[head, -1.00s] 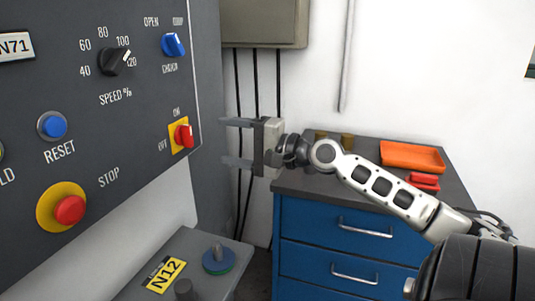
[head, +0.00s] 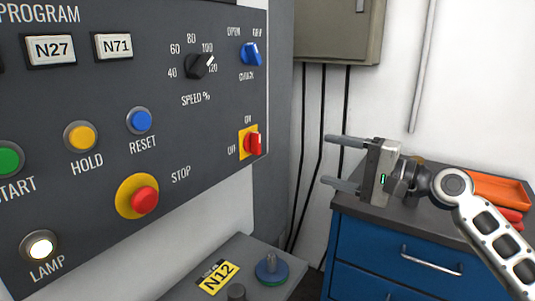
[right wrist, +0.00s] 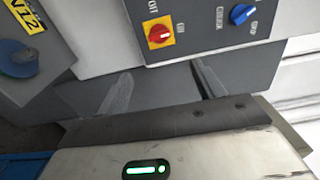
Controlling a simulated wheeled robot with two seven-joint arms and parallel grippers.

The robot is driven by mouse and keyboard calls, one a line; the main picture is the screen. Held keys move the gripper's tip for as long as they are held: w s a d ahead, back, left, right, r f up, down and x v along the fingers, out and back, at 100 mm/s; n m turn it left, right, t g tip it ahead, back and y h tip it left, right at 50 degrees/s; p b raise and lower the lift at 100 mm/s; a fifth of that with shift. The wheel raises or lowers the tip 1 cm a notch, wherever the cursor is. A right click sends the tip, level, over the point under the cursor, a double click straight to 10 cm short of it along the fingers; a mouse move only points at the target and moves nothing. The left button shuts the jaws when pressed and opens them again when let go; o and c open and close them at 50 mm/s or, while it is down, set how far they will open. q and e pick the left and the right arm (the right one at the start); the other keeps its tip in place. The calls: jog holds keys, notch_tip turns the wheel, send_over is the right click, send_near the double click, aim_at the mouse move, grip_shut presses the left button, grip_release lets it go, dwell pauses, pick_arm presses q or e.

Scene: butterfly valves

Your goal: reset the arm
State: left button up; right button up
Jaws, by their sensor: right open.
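My right gripper (head: 343,163) is open and empty, to the right of the grey control panel (head: 205,115) and apart from it, with its fingers pointing left. In the right wrist view its two fingers (right wrist: 160,88) are spread, with the panel's red switch and blue knob beyond them. The panel carries a blue RESET button (head: 140,121), a yellow HOLD button (head: 81,137), a red STOP button on a yellow ring (head: 138,197), a green START button (head: 8,160) and a lit white lamp (head: 40,247). My left gripper is not in view.
A black speed knob (head: 198,66), a blue selector (head: 250,54) and a red on/off switch (head: 251,143) are also on the panel. A ledge with an N12 tag (head: 217,277) lies below. A blue drawer cabinet (head: 400,256) with an orange tray (head: 497,190) stands behind my right arm.

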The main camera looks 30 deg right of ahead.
jog(key=s+a+f+n+g+h, duration=0.1)
jog(key=s+a+f+n+g, duration=0.2)
jog(key=f, duration=0.5)
jog(key=s+a+f+n+g, duration=0.1)
jog(key=a+f+n+g, duration=0.1)
jog(key=a+f, duration=0.45)
jog(key=s+a+f+n+g+h, duration=0.1)
jog(key=s+a+f+n+g, duration=0.15)
jog(key=f, duration=0.75)
jog(key=s+a+f+n+g+h, duration=0.55)
jog(key=s+a+f+n, duration=0.3)
jog(key=s, duration=0.25)
jog(key=w+a+f+t+y, duration=0.3)
jog(key=w+a+f+t, duration=0.2)
jog(key=w+a+t, duration=0.1)
jog(key=shift+f+t+y, duration=0.3)
jog(key=shift+t+y, duration=0.05)
jog(key=shift+t, duration=0.05)
jog(key=shift+w, duration=0.1)
jog(key=shift+c, duration=0.3)
